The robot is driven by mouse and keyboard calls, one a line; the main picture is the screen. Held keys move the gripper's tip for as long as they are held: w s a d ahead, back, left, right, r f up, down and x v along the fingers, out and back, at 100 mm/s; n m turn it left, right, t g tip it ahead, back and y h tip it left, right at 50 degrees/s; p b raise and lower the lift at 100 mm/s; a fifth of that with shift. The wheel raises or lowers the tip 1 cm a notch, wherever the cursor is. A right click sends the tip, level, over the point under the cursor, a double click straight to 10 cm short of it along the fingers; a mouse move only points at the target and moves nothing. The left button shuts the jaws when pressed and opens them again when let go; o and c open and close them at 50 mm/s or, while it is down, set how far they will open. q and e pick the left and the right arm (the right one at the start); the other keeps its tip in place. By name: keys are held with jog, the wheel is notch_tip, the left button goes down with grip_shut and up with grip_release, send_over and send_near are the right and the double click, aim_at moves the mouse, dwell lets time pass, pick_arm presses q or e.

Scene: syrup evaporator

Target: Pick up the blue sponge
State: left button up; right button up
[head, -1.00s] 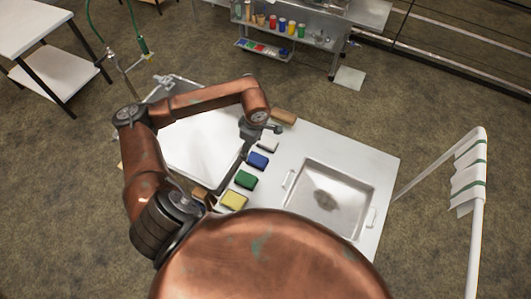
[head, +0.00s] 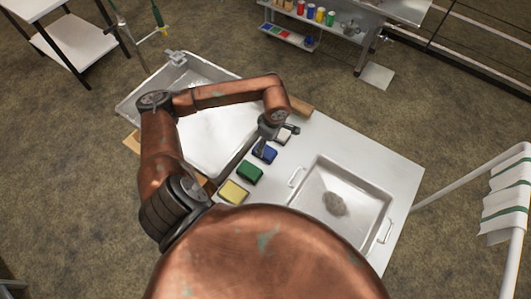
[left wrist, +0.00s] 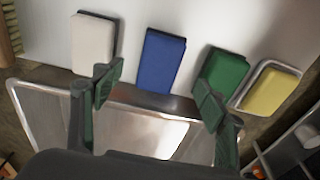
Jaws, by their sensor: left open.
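The blue sponge (head: 265,154) lies on the white tabletop in a row, between a white sponge (head: 284,136) and a green sponge (head: 250,171). My left gripper (head: 277,136) is over the blue and white sponges and partly covers them in the head view. In the left wrist view, my left gripper (left wrist: 158,92) is open and empty. The blue sponge (left wrist: 162,60) shows just beyond the gap between its fingertips, apart from both. One finger is near the white sponge (left wrist: 95,40), the other overlaps the green sponge (left wrist: 222,68). My right gripper is not in view.
A yellow sponge (head: 233,191) ends the row. A large metal pan (head: 130,105) stands left of the sponges, partly behind my arm. A metal tray (head: 345,184) with a dark patch lies to the right. A wooden-handled brush (head: 300,106) lies beyond the white sponge.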

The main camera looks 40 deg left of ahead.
aim_at(265, 150)
pick_arm(q)
jog(key=f, duration=0.3)
jog(key=a+f, duration=0.1)
jog(key=f, duration=0.2)
jog(key=shift+s+a+f, duration=0.1)
jog(key=shift+a+f, duration=0.05)
jog(key=shift+f, duration=0.1)
jog(key=shift+c, duration=0.4)
jog(key=c, duration=1.1)
jog(key=shift+r, duration=0.1)
jog(key=shift+r, duration=0.5)
notch_tip(265, 150, up, 2)
jog(key=shift+r, duration=0.25)
jog(key=s+d+r, duration=0.2)
jog(key=s+r, duration=0.1)
jog(key=s, duration=0.1)
jog(key=s+d+r, duration=0.2)
jog(key=s+r, duration=0.1)
jog(key=s, duration=0.1)
jog(key=s+d+r, duration=0.3)
jog(key=s, duration=0.1)
jog(key=shift+d+r, duration=0.1)
jog(key=shift+r, duration=0.1)
